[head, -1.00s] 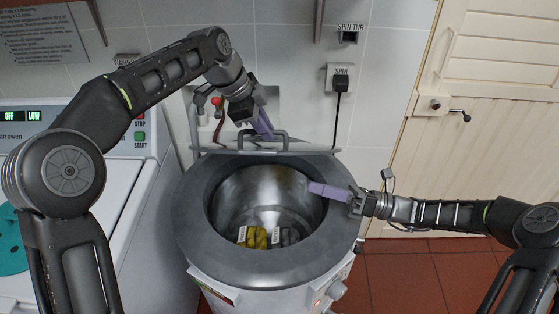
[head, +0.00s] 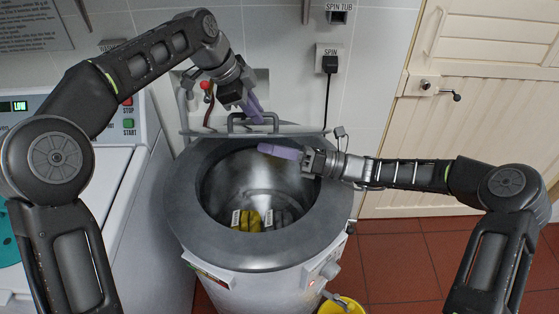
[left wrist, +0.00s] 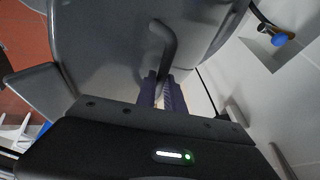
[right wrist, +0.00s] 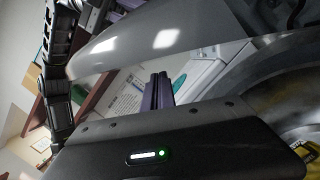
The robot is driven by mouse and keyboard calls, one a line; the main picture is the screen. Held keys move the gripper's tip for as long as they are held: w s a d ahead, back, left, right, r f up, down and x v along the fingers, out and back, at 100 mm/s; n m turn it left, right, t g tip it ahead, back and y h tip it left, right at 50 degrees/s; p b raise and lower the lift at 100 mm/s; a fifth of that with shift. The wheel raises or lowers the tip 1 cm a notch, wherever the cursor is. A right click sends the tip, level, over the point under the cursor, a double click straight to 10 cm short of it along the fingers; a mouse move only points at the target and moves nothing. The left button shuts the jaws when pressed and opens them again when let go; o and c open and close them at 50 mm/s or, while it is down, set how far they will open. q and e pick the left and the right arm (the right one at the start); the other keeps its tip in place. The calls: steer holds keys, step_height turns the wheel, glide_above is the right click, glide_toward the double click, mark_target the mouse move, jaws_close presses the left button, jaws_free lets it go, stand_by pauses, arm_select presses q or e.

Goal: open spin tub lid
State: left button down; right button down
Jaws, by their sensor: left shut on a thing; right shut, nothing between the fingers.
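The spin tub (head: 185,215) is a round drum with a wide grey rim and its mouth uncovered. Its grey lid (head: 195,132) stands raised at the back, seen nearly edge-on, with a dark bar handle (head: 234,121). My left gripper (head: 257,113) is shut on the handle; the left wrist view shows its purple fingers (left wrist: 165,90) at the handle (left wrist: 164,45) on the lid (left wrist: 110,45). My right gripper (head: 268,150) is shut and empty, pointing left over the back of the mouth, just in front of the lid. The right wrist view shows its fingers (right wrist: 159,92) together.
Yellow and grey cloths (head: 254,220) lie inside the tub. A white washing machine (head: 110,200) stands left. A black plug (head: 329,65) and cord hang on the wall behind. A yellow bucket (head: 343,305) is on the floor at the tub's front right. A cream door (head: 440,150) is right.

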arm_select(q)
steer(key=shift+w+a+f, duration=0.15)
steer(key=shift+a+f, duration=0.1)
steer(key=shift+a, duration=0.05)
arm_select(e)
steer(key=shift+w+r, duration=0.35)
steer(key=shift+r, duration=0.1)
